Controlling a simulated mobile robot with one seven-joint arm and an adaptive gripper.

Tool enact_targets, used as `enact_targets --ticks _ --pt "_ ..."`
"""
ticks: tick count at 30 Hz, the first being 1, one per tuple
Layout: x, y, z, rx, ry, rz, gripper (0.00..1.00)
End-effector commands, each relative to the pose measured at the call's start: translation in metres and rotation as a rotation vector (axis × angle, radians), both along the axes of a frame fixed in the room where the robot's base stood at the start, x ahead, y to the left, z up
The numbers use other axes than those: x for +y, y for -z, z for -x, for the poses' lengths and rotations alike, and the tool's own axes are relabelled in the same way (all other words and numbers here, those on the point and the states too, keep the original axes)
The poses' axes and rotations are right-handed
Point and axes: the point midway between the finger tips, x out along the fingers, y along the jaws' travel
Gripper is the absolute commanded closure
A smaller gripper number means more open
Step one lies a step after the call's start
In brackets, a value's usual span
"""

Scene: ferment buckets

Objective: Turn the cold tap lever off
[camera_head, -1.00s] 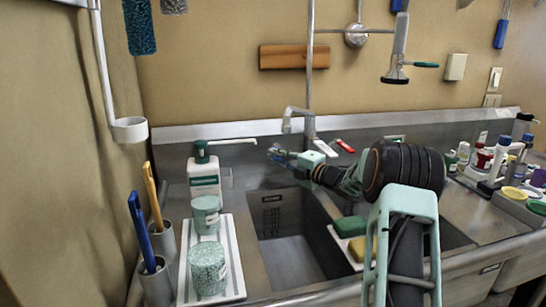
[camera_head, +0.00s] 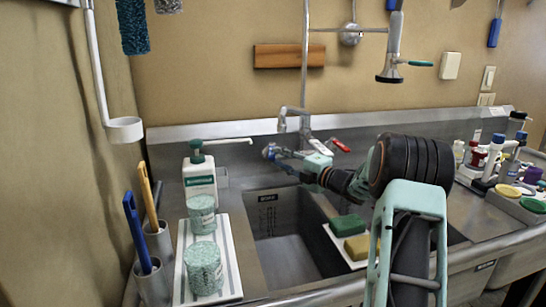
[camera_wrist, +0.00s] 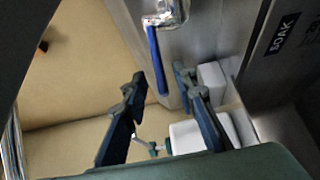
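The cold tap lever (camera_wrist: 155,55) is a thin blue bar in the wrist view, running from its chrome mount (camera_wrist: 167,14) down into the space between my fingers. My gripper (camera_wrist: 158,78) is open, one dark finger on each side of the lever's free end. I cannot tell whether either finger touches it. In the head view my gripper (camera_head: 272,153) is at the left of the chrome tap (camera_head: 305,122), above the back of the sink. The blue lever cannot be clearly told from my gripper there. The red lever (camera_head: 340,145) sticks out to the tap's right.
A pump bottle (camera_head: 200,180) stands left of my gripper, behind a tray (camera_head: 236,270) with two speckled cups. The sink basin (camera_head: 285,255) lies below. Green and yellow sponges (camera_head: 348,225) sit right of it. Several bottles and jars crowd the far right counter.

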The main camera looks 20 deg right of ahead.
Motion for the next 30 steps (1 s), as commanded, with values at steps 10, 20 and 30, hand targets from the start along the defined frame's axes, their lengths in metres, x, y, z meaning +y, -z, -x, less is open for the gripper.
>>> enact_targets --ticks 10,20,30 --pt "-0.033 -0.001 0.06 0.0 0.002 0.0 0.74" --pt "-0.038 0.0 0.072 -0.001 -0.001 0.0 0.74" --pt "-0.024 -0.015 0.067 0.012 0.017 -0.135 0.65"
